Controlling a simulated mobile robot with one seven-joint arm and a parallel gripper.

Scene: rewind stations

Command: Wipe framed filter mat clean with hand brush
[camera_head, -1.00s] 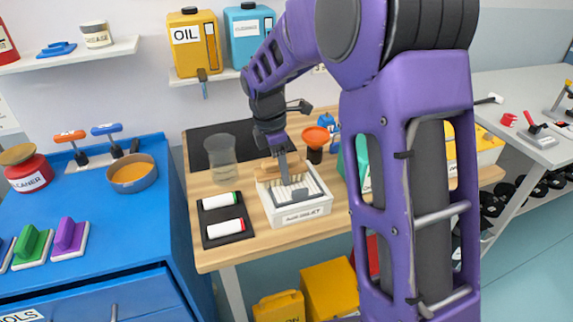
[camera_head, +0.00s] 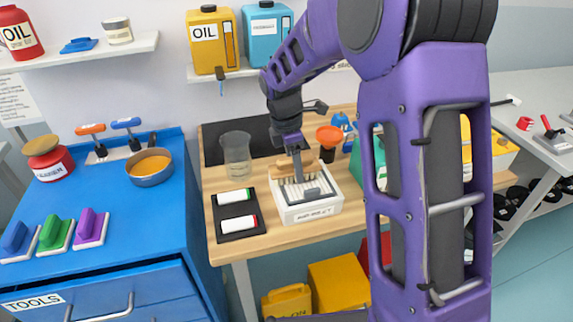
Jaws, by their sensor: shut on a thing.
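The framed filter mat (camera_head: 312,211) is a white box-like frame with a ribbed top and a label on its front, lying on the wooden table. A hand brush (camera_head: 284,171) with a light wooden body sits over the back part of the mat. My gripper (camera_head: 300,176) is shut on the brush from above, at the mat. The brush's bristles are hard to make out, so I cannot tell how firmly they touch the ribs. My gripper hides part of the mat and brush.
On the wooden table (camera_head: 263,241), a clear beaker (camera_head: 236,153) and a black tray (camera_head: 221,228) with two white cylinders stand left of the mat. An orange funnel (camera_head: 329,136) stands behind it. A blue tool cabinet (camera_head: 110,216) is at the left.

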